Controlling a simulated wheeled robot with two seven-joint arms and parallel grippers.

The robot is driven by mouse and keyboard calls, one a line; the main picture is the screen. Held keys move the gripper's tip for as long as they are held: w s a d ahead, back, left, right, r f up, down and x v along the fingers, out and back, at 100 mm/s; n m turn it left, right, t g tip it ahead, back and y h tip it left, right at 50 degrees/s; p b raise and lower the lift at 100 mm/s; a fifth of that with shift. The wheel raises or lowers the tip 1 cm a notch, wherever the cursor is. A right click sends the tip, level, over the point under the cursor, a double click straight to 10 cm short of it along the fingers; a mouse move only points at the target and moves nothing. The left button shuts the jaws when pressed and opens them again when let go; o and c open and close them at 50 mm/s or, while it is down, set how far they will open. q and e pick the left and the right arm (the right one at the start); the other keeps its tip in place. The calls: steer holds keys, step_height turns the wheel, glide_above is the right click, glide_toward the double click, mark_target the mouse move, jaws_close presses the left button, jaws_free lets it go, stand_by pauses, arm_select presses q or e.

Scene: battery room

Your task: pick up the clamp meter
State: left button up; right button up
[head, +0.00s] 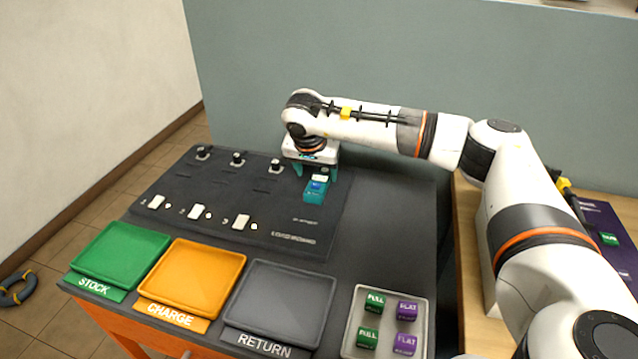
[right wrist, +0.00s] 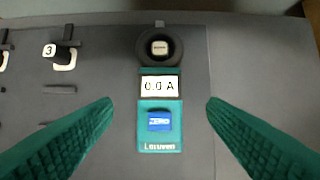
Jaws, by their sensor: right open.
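The clamp meter (head: 316,190) is a teal device with a blue button, lying on the dark panel on the table. In the right wrist view the clamp meter (right wrist: 160,115) shows a display reading 0.0 A, a blue ZERO button and a dark round jaw at its top. My right gripper (head: 315,172) is over the meter, pointing down. In the right wrist view its teal fingers (right wrist: 160,120) are open, one on each side of the meter with clear gaps. The fingers do not touch it. My left gripper is not in view.
The panel (head: 180,180) carries several black knobs and white labels. Green STOCK (head: 120,252), orange CHARGE (head: 190,275) and grey RETURN (head: 273,300) trays line the front. A pale tray (head: 388,327) holds green FULL and purple FLAT blocks. A wall stands behind the table.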

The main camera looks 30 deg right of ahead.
mark_target(319, 180)
steer(key=x, duration=0.4)
steer(key=shift+w+d+f+p, duration=0.15)
steer(key=shift+d+f+p, duration=0.05)
steer(key=shift+f+p, duration=0.15)
steer(key=shift+r, duration=0.1)
steer(key=c, duration=1.2)
steer(key=shift+r, duration=0.1)
